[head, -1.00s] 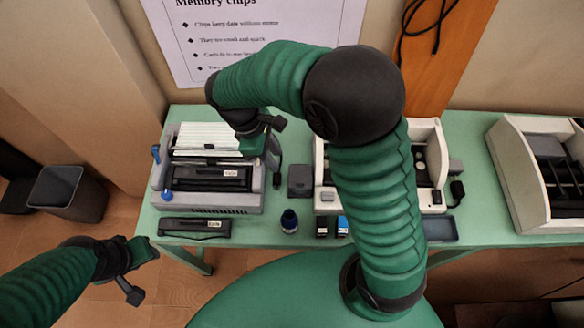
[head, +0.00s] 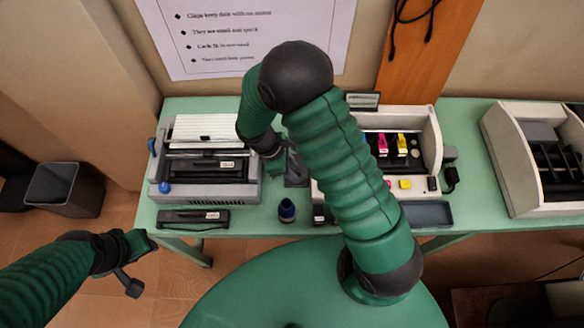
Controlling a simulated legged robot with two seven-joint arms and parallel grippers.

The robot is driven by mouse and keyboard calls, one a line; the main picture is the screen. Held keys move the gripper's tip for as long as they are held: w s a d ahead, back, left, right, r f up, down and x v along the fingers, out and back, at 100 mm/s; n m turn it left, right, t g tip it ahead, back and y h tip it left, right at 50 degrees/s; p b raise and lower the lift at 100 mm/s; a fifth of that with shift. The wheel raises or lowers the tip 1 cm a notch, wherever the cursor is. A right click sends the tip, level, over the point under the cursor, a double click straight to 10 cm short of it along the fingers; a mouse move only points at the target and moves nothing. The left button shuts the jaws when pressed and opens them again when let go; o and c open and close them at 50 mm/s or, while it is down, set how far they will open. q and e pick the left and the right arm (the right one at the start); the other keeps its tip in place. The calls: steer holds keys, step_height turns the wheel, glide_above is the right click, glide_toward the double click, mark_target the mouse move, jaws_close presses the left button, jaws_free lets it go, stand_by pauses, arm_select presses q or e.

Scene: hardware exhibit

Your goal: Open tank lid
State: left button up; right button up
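A cream printer (head: 436,128) with an open top stands on the green table, partly hidden by my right arm. Inside it are a pink cartridge (head: 382,144) and a yellow cartridge (head: 402,144). A small dark-framed panel (head: 362,100) stands at its back edge. I cannot tell which part is the tank lid. My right gripper (head: 285,166) points down between the printer and the grey binding machine, over a dark grey block (head: 297,178). Its fingers are partly hidden and their gap is unclear. My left gripper (head: 134,265) is open and empty, off the table's front left.
A black bar (head: 193,220), a dark blue bottle (head: 287,211) and a grey tray (head: 428,214) lie along the front. Another cream machine (head: 510,150) stands at right. A bin (head: 64,188) is on the floor.

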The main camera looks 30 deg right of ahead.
steer(key=shift+f, duration=0.1)
jaws_close()
stand_by(1.4)
